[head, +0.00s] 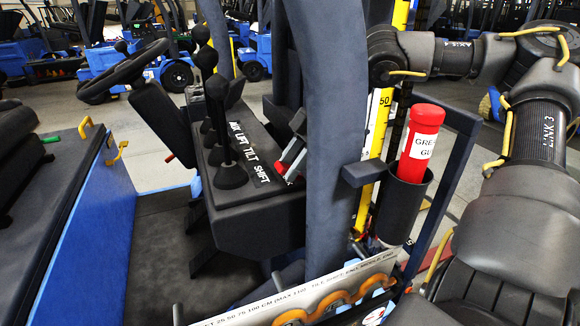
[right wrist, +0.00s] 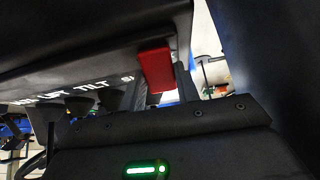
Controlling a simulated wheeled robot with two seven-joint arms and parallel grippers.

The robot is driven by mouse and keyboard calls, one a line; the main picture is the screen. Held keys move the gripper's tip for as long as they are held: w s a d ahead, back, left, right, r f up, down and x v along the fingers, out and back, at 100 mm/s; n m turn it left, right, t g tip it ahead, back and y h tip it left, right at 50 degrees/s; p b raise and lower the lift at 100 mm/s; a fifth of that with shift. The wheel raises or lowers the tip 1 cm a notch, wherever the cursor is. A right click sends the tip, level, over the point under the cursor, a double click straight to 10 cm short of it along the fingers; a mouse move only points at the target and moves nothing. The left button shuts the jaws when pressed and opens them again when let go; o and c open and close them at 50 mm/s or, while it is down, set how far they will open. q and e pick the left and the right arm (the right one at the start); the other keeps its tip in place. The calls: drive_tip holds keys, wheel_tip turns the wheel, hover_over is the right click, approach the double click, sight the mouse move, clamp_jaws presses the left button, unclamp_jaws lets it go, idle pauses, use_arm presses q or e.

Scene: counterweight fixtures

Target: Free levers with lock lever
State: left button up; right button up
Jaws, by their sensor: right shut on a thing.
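Several black control levers (head: 217,90) with ball knobs rise from rubber boots on a dark console (head: 235,215) lettered AUX, LIFT, TILT, SHIFT. A small red lock lever (head: 281,167) sits at the console's right end, beside the word SHIFT. It also shows as a red block in the right wrist view (right wrist: 155,70). My right gripper (head: 291,155) is shut on the lock lever; the thick dark pillar hides part of the arm behind it. The wrist view also shows the lever boots (right wrist: 112,100) at left. My left gripper is not in view.
A thick dark pillar (head: 335,110) stands just right of the console. Right of it are a red cylinder (head: 422,140) in a black holder and a yellow scale post (head: 375,130). A steering wheel (head: 125,70) is at left. Open floor (head: 150,285) lies left of the console.

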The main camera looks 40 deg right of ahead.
sight(284, 165)
drive_tip(key=y, duration=0.1)
drive_tip(key=d+t+y, duration=0.1)
drive_tip(key=shift+s+r+y, duration=0.1)
drive_tip(key=shift+s+y, duration=0.05)
drive_tip(key=shift+y, duration=0.25)
drive_tip(key=shift+d+t+y, duration=0.15)
drive_tip(key=shift+t+y, duration=0.15)
drive_tip(key=shift+y, duration=0.6)
drive_tip(key=shift+s+d+t+y+b, duration=0.15)
drive_tip(key=shift+d+t+y+b, duration=0.15)
drive_tip(key=shift+y+b, duration=0.6)
drive_tip(key=shift+s+d+f+t+y+b, duration=0.1)
drive_tip(key=shift+d+f+t+y+b, duration=0.1)
drive_tip(key=shift+y+b, duration=0.4)
drive_tip(key=shift+d+f+t+y+b, duration=0.15)
drive_tip(key=shift+y+b, duration=0.25)
drive_tip(key=shift+b, duration=0.55)
drive_tip(key=shift+s+d+t+y+b, duration=0.15)
drive_tip(key=shift+t+y+b, duration=0.3)
drive_tip(key=shift+y, duration=0.45)
drive_tip(key=shift+d, duration=0.1)
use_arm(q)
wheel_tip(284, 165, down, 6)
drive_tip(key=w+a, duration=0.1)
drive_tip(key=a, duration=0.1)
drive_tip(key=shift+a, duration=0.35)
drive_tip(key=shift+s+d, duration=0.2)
